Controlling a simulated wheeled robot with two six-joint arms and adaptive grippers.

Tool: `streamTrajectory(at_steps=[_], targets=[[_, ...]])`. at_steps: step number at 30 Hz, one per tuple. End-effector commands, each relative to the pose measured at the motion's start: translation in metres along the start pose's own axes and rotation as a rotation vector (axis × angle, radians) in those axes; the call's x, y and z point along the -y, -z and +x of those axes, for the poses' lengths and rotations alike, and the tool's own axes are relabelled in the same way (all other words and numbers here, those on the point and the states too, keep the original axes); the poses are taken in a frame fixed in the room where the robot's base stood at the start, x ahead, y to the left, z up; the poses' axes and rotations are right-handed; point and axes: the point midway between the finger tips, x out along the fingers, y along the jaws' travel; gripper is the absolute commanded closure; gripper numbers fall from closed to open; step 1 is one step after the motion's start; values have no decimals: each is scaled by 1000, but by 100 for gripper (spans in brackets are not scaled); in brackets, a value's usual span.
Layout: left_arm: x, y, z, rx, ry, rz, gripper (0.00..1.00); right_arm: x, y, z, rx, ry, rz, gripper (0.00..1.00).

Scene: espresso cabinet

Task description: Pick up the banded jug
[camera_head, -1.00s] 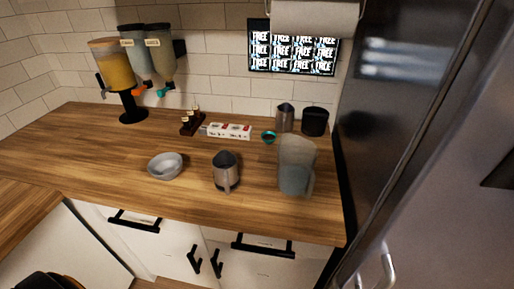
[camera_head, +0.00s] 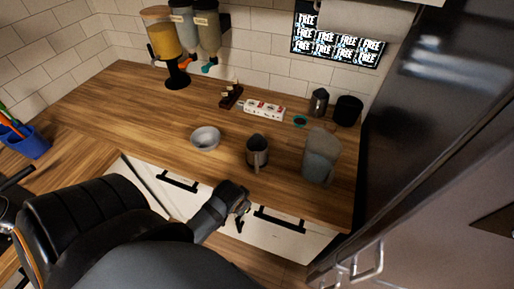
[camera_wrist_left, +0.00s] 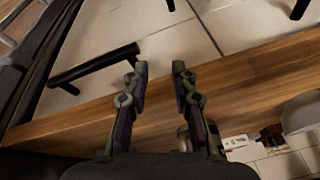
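A metal jug (camera_head: 257,154) with a dark upper part stands upright near the front of the wooden counter. A second, smaller metal jug (camera_head: 318,103) stands at the back; I cannot tell for sure which one carries the band. My left gripper (camera_head: 241,208) is in front of the counter's front edge, below and apart from the front jug. In the left wrist view its two fingers (camera_wrist_left: 160,68) are apart with nothing between them. A metal piece, probably the front jug (camera_wrist_left: 184,139), shows partly behind the right finger. My right gripper is not in view.
A grey bowl (camera_head: 205,139) sits left of the front jug, and a translucent pitcher (camera_head: 321,158) right of it. A black canister (camera_head: 348,110), a small carton (camera_head: 264,110) and dispensers (camera_head: 166,45) stand behind. Drawer handles (camera_head: 279,220) jut out below the counter. The fridge bounds the right.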

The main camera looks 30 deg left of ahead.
Motion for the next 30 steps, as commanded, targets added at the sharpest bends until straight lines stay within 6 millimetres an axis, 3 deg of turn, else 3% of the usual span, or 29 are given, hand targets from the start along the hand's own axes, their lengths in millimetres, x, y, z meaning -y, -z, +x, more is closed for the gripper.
streamTrajectory(at_steps=[1,3,5,10,12,15,18,20,21,23,24,26,27,30], targets=[[2,8,-25,-11,1,2,74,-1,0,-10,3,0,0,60],[6,17,-55,-30,11,8,74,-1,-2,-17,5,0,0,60],[25,34,-74,-96,82,53,74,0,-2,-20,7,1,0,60],[89,108,-92,-384,378,296,74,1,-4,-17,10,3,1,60],[105,143,-112,-514,497,430,74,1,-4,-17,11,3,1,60],[113,192,-149,-711,669,678,74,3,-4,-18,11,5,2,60],[94,238,-193,-932,839,1031,74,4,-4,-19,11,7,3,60],[65,256,-216,-1070,930,1324,74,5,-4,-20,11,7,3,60],[40,259,-226,-1158,977,1564,74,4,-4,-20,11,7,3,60],[4,249,-224,-1252,1004,1969,74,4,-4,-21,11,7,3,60],[-12,234,-213,-1280,988,2245,74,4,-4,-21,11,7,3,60],[-18,206,-190,-1264,908,2642,74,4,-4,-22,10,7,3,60],[-12,188,-173,1147,-779,-2717,74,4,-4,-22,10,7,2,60],[25,153,-142,792,-449,-2590,74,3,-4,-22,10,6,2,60]])
